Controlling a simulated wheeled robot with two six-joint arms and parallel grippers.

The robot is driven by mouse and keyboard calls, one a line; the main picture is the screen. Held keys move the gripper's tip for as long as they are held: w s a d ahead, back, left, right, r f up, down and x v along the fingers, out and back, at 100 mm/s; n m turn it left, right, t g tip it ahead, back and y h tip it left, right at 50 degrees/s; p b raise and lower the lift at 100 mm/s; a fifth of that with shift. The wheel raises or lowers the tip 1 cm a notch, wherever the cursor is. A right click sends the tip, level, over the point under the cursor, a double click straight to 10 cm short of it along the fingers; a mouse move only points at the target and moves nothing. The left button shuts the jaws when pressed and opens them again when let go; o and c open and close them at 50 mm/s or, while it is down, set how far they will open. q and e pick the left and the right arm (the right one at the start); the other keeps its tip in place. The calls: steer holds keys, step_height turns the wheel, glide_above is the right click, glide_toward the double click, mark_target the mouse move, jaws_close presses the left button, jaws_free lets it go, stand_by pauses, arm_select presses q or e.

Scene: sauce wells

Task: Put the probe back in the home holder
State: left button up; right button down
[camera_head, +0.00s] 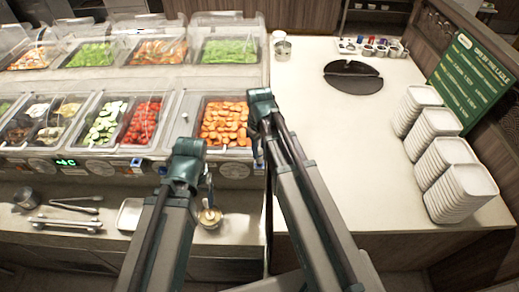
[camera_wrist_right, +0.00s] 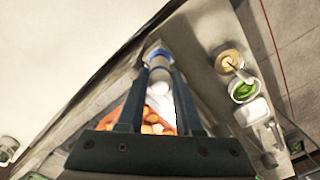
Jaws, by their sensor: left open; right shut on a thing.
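My right gripper (camera_wrist_right: 158,78) is shut on the probe (camera_wrist_right: 158,58), which shows a blue band and a pale body between the fingers in the right wrist view. In the head view the right gripper (camera_head: 257,150) is mostly hidden by its own arm, beside the carrot well (camera_head: 224,122), and the probe cannot be made out there. My left gripper (camera_head: 207,183) is open, pointing down above a small bowl (camera_head: 209,218) on the front ledge; its fingers are largely hidden. I cannot tell which thing is the home holder.
Food wells with clear covers (camera_head: 90,50) fill the left and back. Several stacks of white plates (camera_head: 465,190) stand at the right beside a green menu board (camera_head: 475,70). Tongs (camera_head: 67,225) and a white tray (camera_head: 130,214) lie on the front ledge.

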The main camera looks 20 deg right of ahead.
steer(key=shift+f+b, duration=0.5)
steer(key=shift+f, duration=0.15)
steer(key=c, duration=0.5)
jaws_free()
steer(key=shift+r, duration=0.1)
step_height(320, 180, up, 14)
steer(key=p, duration=1.3)
steer(key=shift+p, duration=0.4)
steer(key=shift+f, duration=0.2)
